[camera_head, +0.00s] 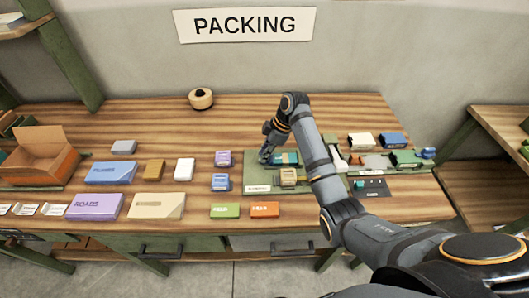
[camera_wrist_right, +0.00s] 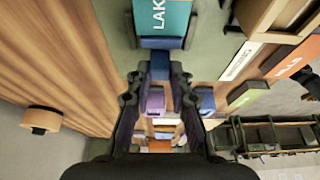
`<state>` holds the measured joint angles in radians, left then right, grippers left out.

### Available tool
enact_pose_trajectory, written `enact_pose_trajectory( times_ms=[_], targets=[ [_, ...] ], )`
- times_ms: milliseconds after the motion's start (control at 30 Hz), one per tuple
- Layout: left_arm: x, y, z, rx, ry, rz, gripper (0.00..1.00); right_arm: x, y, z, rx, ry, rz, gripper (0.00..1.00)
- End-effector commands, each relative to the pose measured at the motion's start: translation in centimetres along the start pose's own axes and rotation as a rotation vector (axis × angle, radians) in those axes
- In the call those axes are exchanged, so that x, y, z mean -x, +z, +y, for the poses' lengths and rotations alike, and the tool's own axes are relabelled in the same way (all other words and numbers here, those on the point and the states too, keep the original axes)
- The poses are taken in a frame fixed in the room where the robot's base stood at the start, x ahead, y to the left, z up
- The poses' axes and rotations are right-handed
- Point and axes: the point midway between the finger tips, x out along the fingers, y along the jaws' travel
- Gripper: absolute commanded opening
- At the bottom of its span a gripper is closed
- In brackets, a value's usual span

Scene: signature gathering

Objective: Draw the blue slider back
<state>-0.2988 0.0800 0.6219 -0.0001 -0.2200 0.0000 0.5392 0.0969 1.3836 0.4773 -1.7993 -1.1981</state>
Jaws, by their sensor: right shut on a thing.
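The blue slider (camera_wrist_right: 160,66) shows between my right gripper's fingertips in the right wrist view. It sits against the near end of a teal block (camera_wrist_right: 163,20) with white lettering cut off at "LAK". My right gripper (camera_wrist_right: 158,78) is shut on the slider. In the head view my right gripper (camera_head: 265,157) is low at the left end of the green board (camera_head: 252,178), beside the teal block (camera_head: 287,158). The slider is mostly hidden there by the fingers. My left gripper is in neither view.
A purple block (camera_head: 223,158) and a blue block (camera_head: 221,182) lie left of the board. Green (camera_head: 225,211) and orange (camera_head: 264,210) blocks lie in front.

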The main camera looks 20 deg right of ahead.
Motion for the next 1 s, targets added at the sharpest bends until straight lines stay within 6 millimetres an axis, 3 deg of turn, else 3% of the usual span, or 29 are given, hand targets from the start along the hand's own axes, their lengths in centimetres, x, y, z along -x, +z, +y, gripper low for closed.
enact_pose_trajectory(
  times_ms=[167,400,667,700,800,833,1000],
  targets=[
    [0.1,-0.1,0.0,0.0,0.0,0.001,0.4,-0.2,-0.5,-0.1,0.0,-0.002,0.001,0.0],
    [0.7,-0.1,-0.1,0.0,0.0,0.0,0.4,-1.4,-3.5,-0.1,-0.001,-0.004,0.004,0.0],
    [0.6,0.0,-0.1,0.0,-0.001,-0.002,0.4,-1.6,-3.7,-0.1,-0.001,-0.002,0.005,0.0],
    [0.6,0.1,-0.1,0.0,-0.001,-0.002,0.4,-1.6,-3.7,-0.1,-0.001,-0.002,0.005,0.26],
    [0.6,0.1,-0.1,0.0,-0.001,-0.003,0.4,-1.5,-3.6,0.0,-0.001,-0.002,0.004,0.39],
    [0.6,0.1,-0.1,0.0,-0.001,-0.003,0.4,-1.5,-3.6,0.0,-0.001,-0.002,0.004,0.43],
    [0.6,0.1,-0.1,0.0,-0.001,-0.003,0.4,-1.5,-3.6,0.0,-0.001,-0.001,0.002,0.43]
  ],
)
